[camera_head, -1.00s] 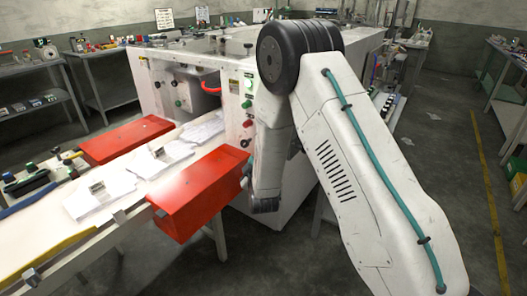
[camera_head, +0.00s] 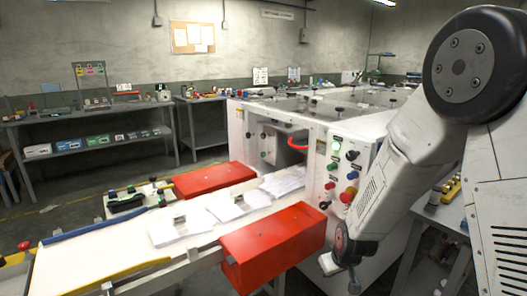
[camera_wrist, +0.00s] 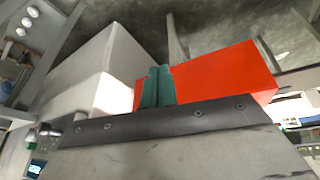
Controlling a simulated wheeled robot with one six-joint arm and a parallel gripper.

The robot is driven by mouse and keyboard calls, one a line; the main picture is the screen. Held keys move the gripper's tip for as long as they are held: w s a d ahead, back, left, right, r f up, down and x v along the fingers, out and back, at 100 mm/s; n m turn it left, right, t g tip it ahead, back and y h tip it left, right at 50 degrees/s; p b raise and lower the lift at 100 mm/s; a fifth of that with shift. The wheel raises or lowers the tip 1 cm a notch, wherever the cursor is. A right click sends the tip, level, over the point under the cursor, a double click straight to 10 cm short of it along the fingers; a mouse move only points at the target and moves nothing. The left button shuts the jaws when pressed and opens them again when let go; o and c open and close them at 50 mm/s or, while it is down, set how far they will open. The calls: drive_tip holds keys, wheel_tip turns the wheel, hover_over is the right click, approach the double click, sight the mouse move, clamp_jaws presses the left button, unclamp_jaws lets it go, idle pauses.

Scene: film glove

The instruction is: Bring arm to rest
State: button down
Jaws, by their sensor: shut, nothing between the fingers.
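My arm is folded at the right of the head view, with its forearm hanging down in front of the white machine (camera_head: 300,210). My gripper (camera_wrist: 157,72) shows in the wrist view as two teal fingers set together, with nothing between them. In the wrist view, the red box-shaped guard (camera_wrist: 215,78) lies behind and beside the fingers. I cannot tell whether they touch it. In the head view, the lower end of my arm is just right of that red guard (camera_head: 272,245); the fingers themselves are hard to make out there.
A feed table (camera_head: 110,262) with paper stacks (camera_head: 180,228) and a second red guard (camera_head: 215,180) extends left of the machine. A workbench (camera_head: 90,115) stands against the back wall. A side bench (camera_head: 440,215) is at the right. Open floor lies at the left.

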drive_tip(key=s+d+r+m+g, duration=0.1)
drive_tip(key=s+d+r+m, duration=0.1)
drive_tip(key=s+r, duration=1.2)
drive_tip(key=s+d+r+m+g, duration=0.1)
drive_tip(key=s+d+r, duration=0.3)
drive_tip(key=s+r, duration=0.9)
drive_tip(key=s+g, duration=0.1)
drive_tip(key=s, duration=0.3)
drive_tip(key=shift+s+d+r+m+h, duration=0.15)
drive_tip(key=shift+s+r+m+h, duration=0.15)
drive_tip(key=shift+r+m, duration=0.1)
